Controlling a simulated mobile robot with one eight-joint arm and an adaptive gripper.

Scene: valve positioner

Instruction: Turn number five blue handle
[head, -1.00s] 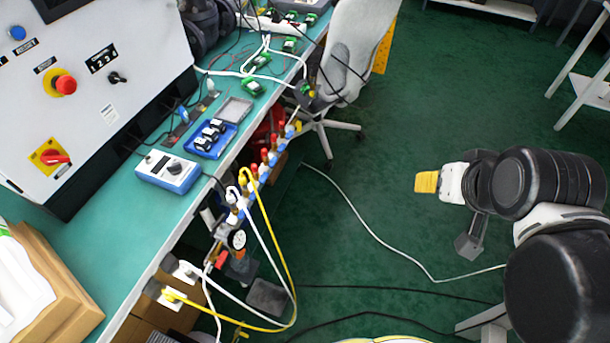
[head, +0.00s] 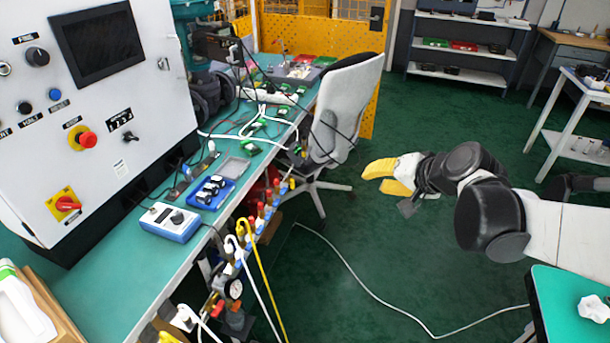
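A row of small valves (head: 259,220) with red tops and blue parts runs along the front edge of the green bench. The blue parts (head: 248,238) are small and partly covered by hoses. No numbers are readable, so I cannot tell which is number five. My gripper (head: 368,182) has yellow fingers and is at the right, over the floor, pointing left. A gap shows between its two fingers and nothing is in it. It is well apart from the valves.
A grey office chair (head: 345,110) stands behind the valves, close to the bench. Yellow and white hoses hang from the near end of the row, beside a round gauge (head: 234,289). A blue-white meter (head: 170,222) sits on the bench.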

